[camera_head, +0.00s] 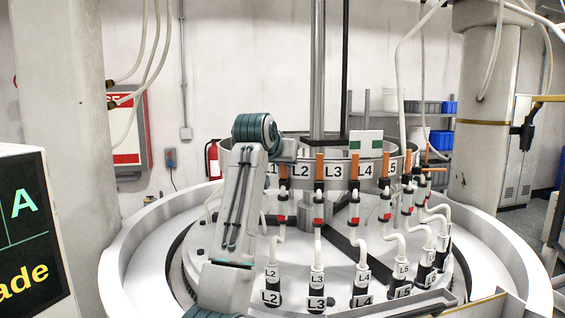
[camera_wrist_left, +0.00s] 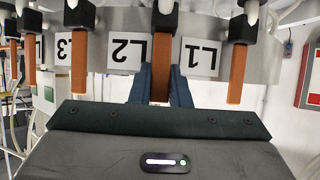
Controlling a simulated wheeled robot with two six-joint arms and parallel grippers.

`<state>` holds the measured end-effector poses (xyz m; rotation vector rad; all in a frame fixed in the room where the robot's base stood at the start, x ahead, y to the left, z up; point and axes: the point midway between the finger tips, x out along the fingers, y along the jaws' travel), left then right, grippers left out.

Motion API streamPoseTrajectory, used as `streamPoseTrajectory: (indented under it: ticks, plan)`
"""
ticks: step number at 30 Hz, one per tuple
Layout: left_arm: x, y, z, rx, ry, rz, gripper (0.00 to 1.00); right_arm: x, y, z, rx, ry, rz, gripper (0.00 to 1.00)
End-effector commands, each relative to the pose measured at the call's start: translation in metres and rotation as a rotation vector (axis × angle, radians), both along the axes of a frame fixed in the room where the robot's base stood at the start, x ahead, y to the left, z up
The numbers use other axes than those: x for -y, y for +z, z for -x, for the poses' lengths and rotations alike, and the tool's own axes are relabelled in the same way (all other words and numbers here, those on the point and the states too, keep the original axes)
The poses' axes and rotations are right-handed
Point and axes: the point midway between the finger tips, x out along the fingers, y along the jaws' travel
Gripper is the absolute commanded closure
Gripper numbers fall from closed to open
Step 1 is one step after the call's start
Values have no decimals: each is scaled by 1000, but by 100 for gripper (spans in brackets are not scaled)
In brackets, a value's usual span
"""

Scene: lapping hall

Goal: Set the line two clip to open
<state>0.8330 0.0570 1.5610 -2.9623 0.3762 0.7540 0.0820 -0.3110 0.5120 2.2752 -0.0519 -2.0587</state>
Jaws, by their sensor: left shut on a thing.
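The line two clip has an orange lever, which shows in the wrist view (camera_wrist_left: 161,62) between the L1 label (camera_wrist_left: 200,57) and the L2 label (camera_wrist_left: 126,55). That view is upside down. My left gripper (camera_wrist_left: 160,85) has its two dark blue fingers closed on either side of this lever. The lever lies parallel to its neighbours. In the head view the clip (camera_head: 283,203) shows just left of the L2 label (camera_head: 300,170), above the white hose marked L2 (camera_head: 271,297). My left wrist hides the fingers there. My right gripper is not visible.
Similar orange levers stand close on both sides, such as the L3 one (camera_head: 319,168) and its right-hand neighbour (camera_head: 354,168). Several hoses rise below the round metal tank (camera_head: 340,145). A display (camera_head: 25,230) stands at the left edge.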

Motion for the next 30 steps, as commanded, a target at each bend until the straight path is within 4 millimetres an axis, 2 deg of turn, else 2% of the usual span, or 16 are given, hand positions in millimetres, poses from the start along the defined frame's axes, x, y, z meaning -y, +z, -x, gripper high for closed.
streamPoseTrajectory:
  ticks: [1,4,12,16,20,30]
  plan:
    - [0,1,0,2,0,0,82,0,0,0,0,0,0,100]
    - [0,1,0,2,0,0,62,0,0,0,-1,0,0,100]
    - [0,0,0,2,0,0,62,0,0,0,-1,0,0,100]
    - [-2,3,6,6,0,1,62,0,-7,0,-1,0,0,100]
    - [-6,9,23,8,0,1,62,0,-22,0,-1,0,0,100]
    - [-20,41,78,6,0,0,62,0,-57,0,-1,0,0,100]
